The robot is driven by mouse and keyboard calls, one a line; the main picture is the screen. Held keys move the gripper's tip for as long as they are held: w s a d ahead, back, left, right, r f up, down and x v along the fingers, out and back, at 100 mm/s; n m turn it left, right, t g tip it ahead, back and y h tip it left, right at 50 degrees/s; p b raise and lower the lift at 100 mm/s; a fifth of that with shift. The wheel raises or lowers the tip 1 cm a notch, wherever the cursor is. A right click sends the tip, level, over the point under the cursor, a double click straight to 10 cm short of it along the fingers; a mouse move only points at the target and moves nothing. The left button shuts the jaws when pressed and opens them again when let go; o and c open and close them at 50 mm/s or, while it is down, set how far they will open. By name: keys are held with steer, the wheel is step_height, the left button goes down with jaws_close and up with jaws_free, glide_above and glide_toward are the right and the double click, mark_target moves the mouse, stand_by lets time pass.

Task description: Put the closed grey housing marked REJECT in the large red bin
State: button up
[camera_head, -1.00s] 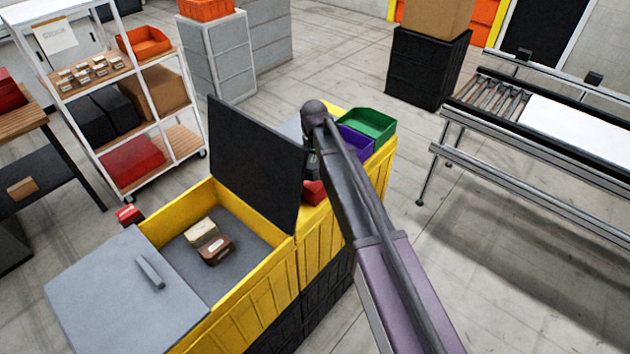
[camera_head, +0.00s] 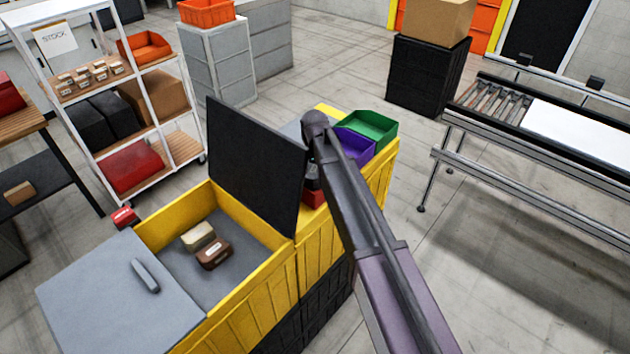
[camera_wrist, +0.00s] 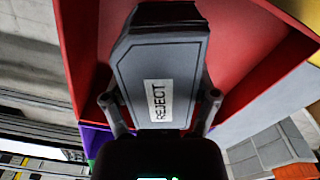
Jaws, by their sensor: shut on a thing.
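The grey housing (camera_wrist: 162,60) carries a white REJECT label and fills the middle of the wrist view. My gripper (camera_wrist: 160,97) is shut on it, one finger on each side. Red walls of the red bin (camera_wrist: 245,55) surround the housing in that view. I cannot tell how deep it is or whether it touches the bin. In the head view a small part of the red bin (camera_head: 314,197) shows beside my arm, behind the raised dark lid. My arm hides the gripper's tips and the housing there.
A purple bin (camera_head: 356,146) and a green bin (camera_head: 371,127) stand behind the red one. The raised dark lid (camera_head: 255,165) is close to my arm's left. The yellow crate (camera_head: 268,288) holds a cream housing (camera_head: 198,237) and a brown housing (camera_head: 214,255). A conveyor (camera_head: 540,170) stands right.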

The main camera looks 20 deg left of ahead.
mark_target(315, 168)
steer(key=shift+f+b, duration=0.7)
steer(key=shift+f, duration=0.35)
steer(key=shift+f, duration=0.1)
steer(key=o, duration=1.1)
steer(key=shift+o, duration=0.2)
step_height(315, 168, up, 12)
steer(key=p, duration=1.2)
